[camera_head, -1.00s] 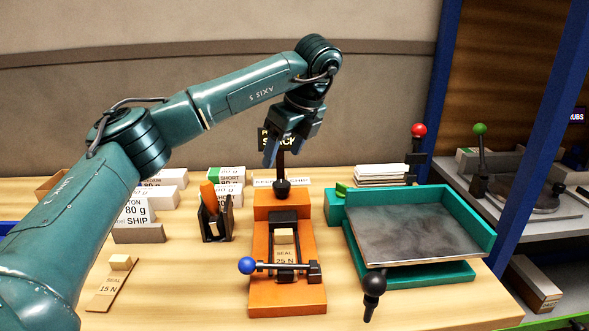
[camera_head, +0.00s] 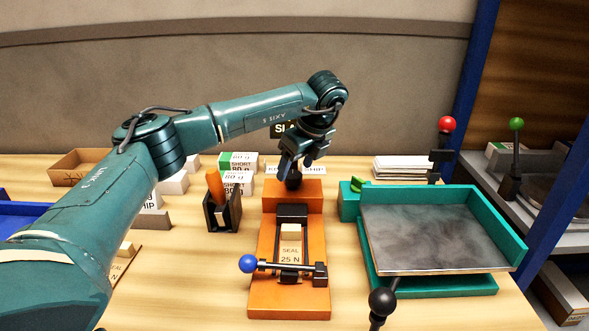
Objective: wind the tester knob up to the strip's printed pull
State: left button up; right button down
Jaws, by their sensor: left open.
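The orange tester (camera_head: 290,298) stands on the table in the middle of the head view. Its black knob (camera_head: 294,181) is at the back, on top of the raised orange block. A strip (camera_head: 290,255) printed "SEAL 25 N" lies in the tester's black frame, behind a crossbar with a blue ball (camera_head: 249,264). My left gripper (camera_head: 292,168) is open and points down right at the knob. Its fingers partly overlap the knob, and I cannot tell whether they touch it. My right gripper is not in view.
A teal tray with a grey plate (camera_head: 430,235) stands right of the tester, with a black ball handle (camera_head: 382,301) in front. A dark holder (camera_head: 222,212) with an orange item stands left. Another strip (camera_head: 122,262) lies partly behind my left arm. White stacked sheets (camera_head: 402,168) are at the back.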

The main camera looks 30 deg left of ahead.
pick_arm(q)
jog(key=shift+x, duration=1.15)
jog(key=shift+c, duration=0.6)
jog(key=c, duration=0.9)
